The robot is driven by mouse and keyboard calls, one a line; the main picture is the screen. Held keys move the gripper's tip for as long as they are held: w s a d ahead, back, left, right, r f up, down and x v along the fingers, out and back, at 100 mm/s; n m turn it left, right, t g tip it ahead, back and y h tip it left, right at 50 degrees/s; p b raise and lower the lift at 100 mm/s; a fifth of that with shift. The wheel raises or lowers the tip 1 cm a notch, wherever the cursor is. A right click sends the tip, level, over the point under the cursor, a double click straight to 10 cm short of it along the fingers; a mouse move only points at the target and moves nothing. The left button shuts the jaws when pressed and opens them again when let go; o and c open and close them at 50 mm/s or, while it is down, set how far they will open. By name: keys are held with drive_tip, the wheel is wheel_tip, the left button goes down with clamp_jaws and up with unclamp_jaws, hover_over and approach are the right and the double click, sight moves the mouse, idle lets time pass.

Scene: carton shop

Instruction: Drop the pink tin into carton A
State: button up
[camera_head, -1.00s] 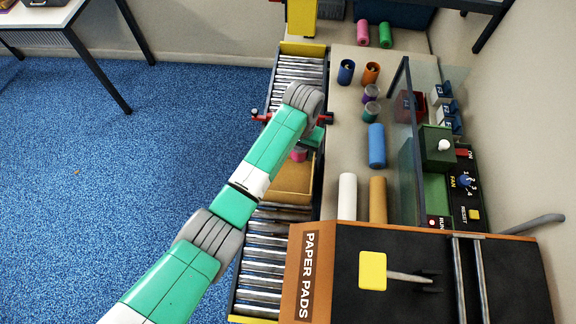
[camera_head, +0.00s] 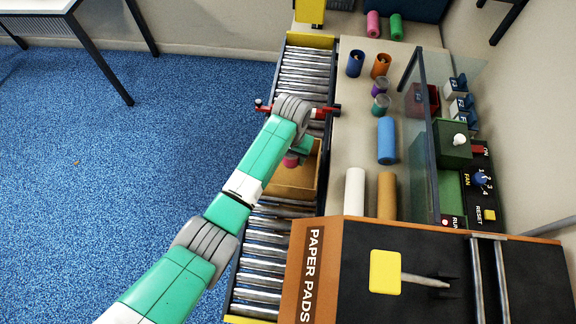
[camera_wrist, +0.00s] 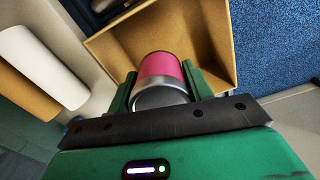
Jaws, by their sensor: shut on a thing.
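The pink tin (camera_wrist: 160,70) is held between the two green fingers of my gripper (camera_wrist: 162,88) in the wrist view. Its silvery rim faces the camera. In the head view the pink tin (camera_head: 290,160) shows just below my wrist, partly hidden by my arm. The open brown carton (camera_head: 297,192) stands on the roller conveyor under my gripper; my arm covers its left part. In the wrist view the carton (camera_wrist: 215,35) lies beyond the tin, with its inner walls and floor showing. No letter can be read on it.
The roller conveyor (camera_head: 262,262) runs from front to back, with a red stop bar (camera_head: 325,112) behind the carton. The bench to its right holds a white roll (camera_head: 354,192), a brown roll (camera_head: 387,195), a blue cylinder (camera_head: 387,140) and several small tins. A glass panel (camera_head: 421,150) stands farther right.

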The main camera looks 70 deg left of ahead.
drive_tip(key=o, duration=1.1)
wheel_tip(320, 180, up, 8)
drive_tip(key=shift+f, duration=0.1)
